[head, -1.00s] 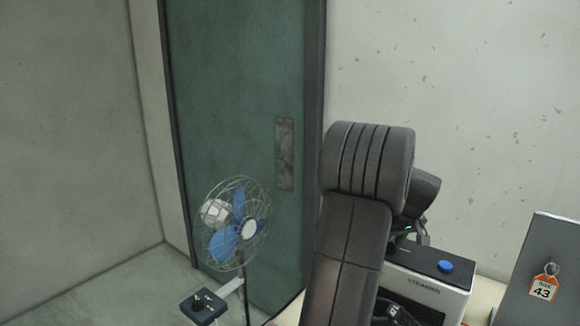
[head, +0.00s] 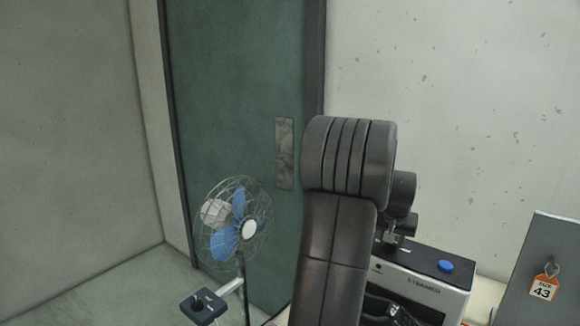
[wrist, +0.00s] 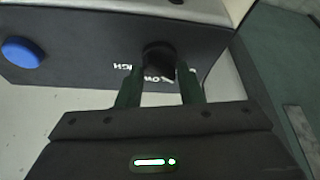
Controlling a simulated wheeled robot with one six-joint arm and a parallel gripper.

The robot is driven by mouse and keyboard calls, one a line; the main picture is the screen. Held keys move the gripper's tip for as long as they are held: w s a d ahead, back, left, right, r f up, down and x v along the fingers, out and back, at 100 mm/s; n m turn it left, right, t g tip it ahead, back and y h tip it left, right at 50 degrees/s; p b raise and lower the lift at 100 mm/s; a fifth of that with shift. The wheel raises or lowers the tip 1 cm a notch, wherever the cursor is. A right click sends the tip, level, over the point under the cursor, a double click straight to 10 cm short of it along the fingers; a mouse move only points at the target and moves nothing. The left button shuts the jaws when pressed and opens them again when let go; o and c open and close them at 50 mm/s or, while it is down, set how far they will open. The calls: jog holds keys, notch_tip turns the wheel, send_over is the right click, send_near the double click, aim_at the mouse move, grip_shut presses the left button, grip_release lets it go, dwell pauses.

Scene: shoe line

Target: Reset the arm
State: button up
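My gripper (head: 390,242) is over the left part of the steamer (head: 445,299), partly hidden behind my arm in the head view. In the wrist view, my gripper (wrist: 158,78) has its two dark green fingers apart. A round black knob (wrist: 158,58) shows between the fingertips, with a narrow gap on each side. The knob sits on the steamer's dark top panel (wrist: 85,68), near white LOW and HIGH lettering. Nothing is held. The knob is hidden in the head view.
A blue button (head: 445,266) is on the steamer's top. A grey panel (head: 555,250) with an orange size 43 tag (head: 544,287) stands at right. A fan (head: 238,230) and a small control box (head: 203,306) stand left, before a green door (head: 240,120).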

jog(key=shift+w+a+m+g+h+b, duration=0.1)
jog(key=shift+m+g+h+b, duration=0.25)
jog(key=shift+m, duration=0.9)
jog(key=shift+a+m+g+h+b, duration=0.15)
jog(key=shift+m+g+h, duration=0.25)
jog(key=shift+m, duration=0.85)
jog(key=shift+m+g+h, duration=0.45)
jog(key=shift+m+g, duration=0.1)
jog(key=shift+m, duration=1.55)
